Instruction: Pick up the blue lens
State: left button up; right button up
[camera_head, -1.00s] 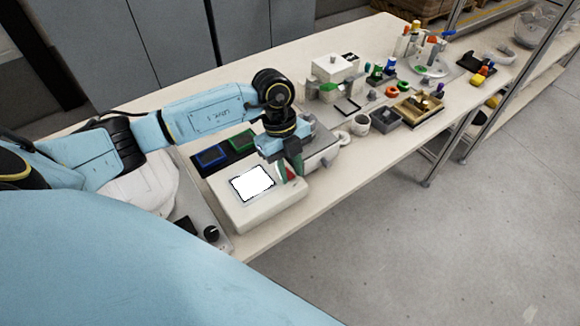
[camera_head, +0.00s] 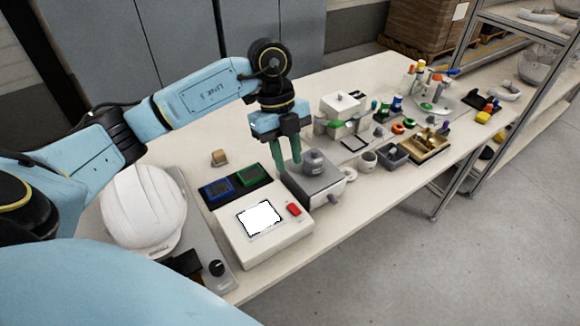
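A blue-edged square piece (camera_head: 216,188), which looks like the blue lens, lies in a dark holder beside a similar green square (camera_head: 253,175). Both sit just behind the white box with the bright screen. My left gripper (camera_head: 287,163) points down, with its two greenish fingers apart and nothing visible between them. My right gripper is not in view.
A white box with a screen (camera_head: 233,248) and red button (camera_head: 294,209) stands in front. A grey device (camera_head: 325,186) stands to its right, a white helmet (camera_head: 143,205) to its left. A small tan block (camera_head: 219,157) lies behind. Small parts and bins crowd the table's right.

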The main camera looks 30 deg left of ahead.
aim_at(216, 191)
jog(key=k, duration=2)
